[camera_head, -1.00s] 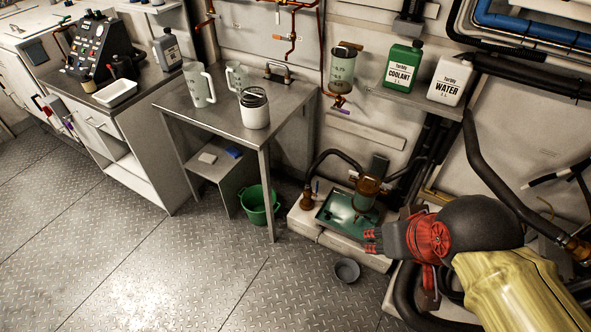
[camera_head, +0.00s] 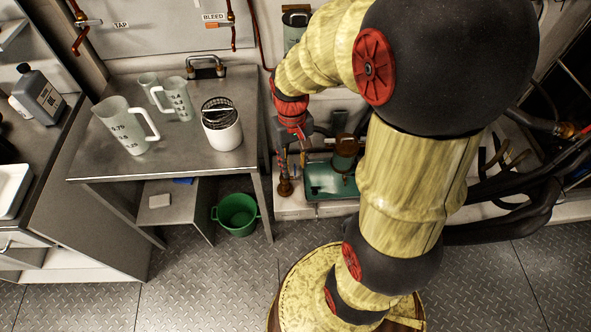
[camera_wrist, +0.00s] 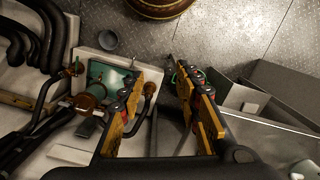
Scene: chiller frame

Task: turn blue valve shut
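No blue valve handle can be made out for certain in the current views. A copper fitting (camera_head: 284,187) stands on the pale ledge left of the green tray (camera_head: 318,184), below my gripper (camera_head: 293,150) in the head view. In the wrist view the fitting (camera_wrist: 150,91) shows between the fingers, with the green tray (camera_wrist: 97,71) to its left. My gripper (camera_wrist: 158,78) is open, its two fingers apart with nothing between them. My arm hides much of the wall and the piping behind it in the head view.
A steel table (camera_head: 165,158) with jugs (camera_head: 128,128) and a white canister (camera_head: 221,128) stands left of my gripper. A green bucket (camera_head: 237,213) is on the floor below it. Black hoses (camera_head: 510,205) lie at the right. A small dark bowl (camera_wrist: 108,39) shows in the wrist view.

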